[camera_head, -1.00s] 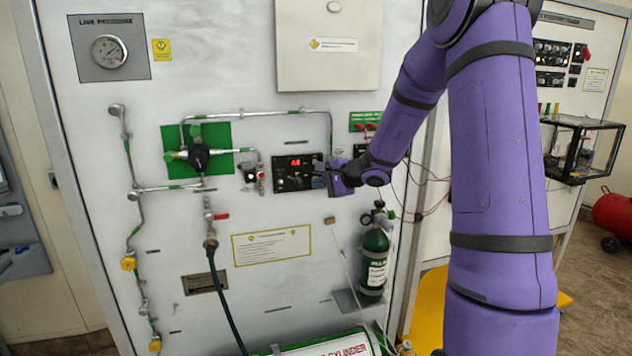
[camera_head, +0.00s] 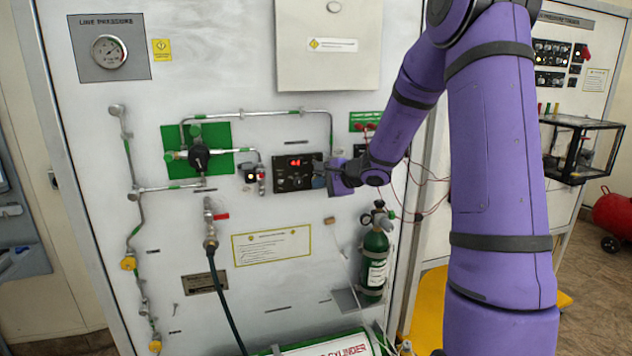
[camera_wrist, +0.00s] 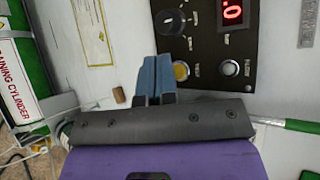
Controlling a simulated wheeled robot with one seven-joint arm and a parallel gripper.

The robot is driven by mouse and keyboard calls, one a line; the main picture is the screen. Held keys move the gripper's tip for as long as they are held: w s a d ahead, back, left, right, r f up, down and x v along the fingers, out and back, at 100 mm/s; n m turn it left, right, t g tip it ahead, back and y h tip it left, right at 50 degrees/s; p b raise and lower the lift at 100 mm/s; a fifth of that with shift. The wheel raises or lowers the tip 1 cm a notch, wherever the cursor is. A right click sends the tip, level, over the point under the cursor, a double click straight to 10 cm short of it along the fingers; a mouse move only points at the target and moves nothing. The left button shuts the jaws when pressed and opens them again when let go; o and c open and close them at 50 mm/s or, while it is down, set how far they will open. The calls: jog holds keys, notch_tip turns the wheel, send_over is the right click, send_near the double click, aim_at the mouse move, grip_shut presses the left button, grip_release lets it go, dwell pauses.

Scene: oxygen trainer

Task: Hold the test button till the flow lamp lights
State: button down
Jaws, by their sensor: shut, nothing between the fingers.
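The dark control panel (camera_head: 293,180) is on the white board, with a red digit display (camera_head: 296,162). In the wrist view the panel shows the display (camera_wrist: 232,11), a black knob (camera_wrist: 172,22), a round yellow button (camera_wrist: 181,71) that looks labelled TEST, and a round grey lamp (camera_wrist: 228,68) that looks labelled FLOW and appears unlit. My gripper (camera_wrist: 156,72) is shut and empty, with its blue fingertips just left of the yellow button in that view. Whether the tips touch the panel cannot be told. In the head view my gripper (camera_head: 319,175) is at the panel's right side and hides part of it.
Pipes and a green-backed valve (camera_head: 199,157) are left of the panel. A small box with a lit lamp (camera_head: 250,173) and a red-handled valve (camera_head: 219,216) are nearby. A green cylinder (camera_head: 376,248) stands below right. Thin red wires hang right of my wrist.

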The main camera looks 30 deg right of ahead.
jog(key=shift+w+d, duration=0.1)
jog(key=shift+w, duration=0.25)
jog(key=shift+w+d, duration=0.1)
jog(key=shift+w, duration=0.25)
dwell(2.1)
jog(key=shift+s, duration=0.1)
dwell(0.4)
jog(key=shift+s+a, duration=0.25)
jog(key=shift+s, duration=0.4)
jog(key=s, duration=0.2)
jog(key=s+a, duration=0.1)
jog(key=s, duration=0.1)
jog(key=shift+s+a, duration=0.2)
jog(key=shift+s, duration=0.2)
dwell(0.4)
